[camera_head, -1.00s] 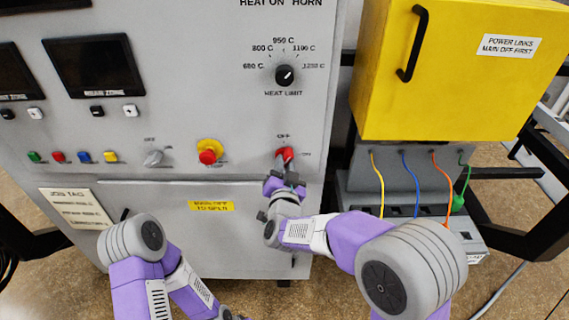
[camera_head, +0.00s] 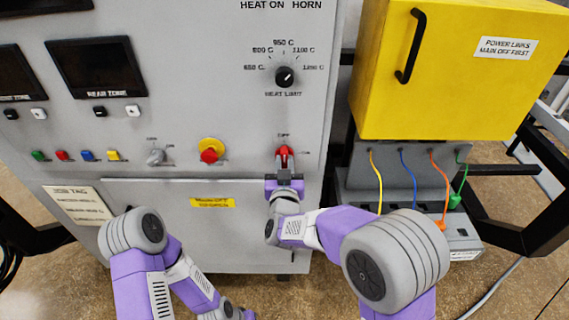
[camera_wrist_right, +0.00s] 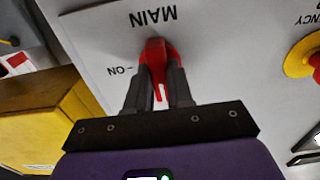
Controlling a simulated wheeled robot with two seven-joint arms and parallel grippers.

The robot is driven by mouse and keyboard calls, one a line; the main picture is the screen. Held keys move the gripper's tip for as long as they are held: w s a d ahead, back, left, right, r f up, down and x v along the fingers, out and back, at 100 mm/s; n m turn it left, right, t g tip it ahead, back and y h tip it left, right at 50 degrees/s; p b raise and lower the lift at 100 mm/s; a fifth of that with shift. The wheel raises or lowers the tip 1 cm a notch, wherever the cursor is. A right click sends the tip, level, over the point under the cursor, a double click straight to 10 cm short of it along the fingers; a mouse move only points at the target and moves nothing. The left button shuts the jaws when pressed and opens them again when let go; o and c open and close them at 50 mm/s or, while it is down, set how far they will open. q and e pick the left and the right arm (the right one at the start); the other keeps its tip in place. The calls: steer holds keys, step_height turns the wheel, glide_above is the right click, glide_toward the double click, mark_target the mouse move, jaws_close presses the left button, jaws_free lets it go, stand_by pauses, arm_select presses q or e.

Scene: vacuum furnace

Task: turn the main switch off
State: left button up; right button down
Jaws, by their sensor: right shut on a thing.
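The main switch (camera_head: 284,153) is a red handle on the grey panel, just below its OFF label, with ON to its right. The handle stands upright, in line with OFF. In the right wrist view the red handle (camera_wrist_right: 156,55) sits between the two dark fingers, and its white mark points towards my gripper. My right gripper (camera_head: 284,180) is shut on the handle from the front and hides its lower end and the MAIN label in the head view. My left gripper (camera_head: 230,312) is low at the bottom edge, partly cut off, away from the panel.
A red emergency button on a yellow base (camera_head: 211,151) sits left of the switch. The black heat limit knob (camera_head: 285,77) is above. A yellow box (camera_head: 440,80) with colored cables below it stands at the right. A lower door with a yellow label (camera_head: 212,202) is below.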

steer(key=shift+r, duration=0.15)
steer(key=c, duration=1)
jaws_free()
steer(key=shift+w, duration=0.1)
steer(key=s, duration=0.7)
steer(key=shift+s, duration=0.35)
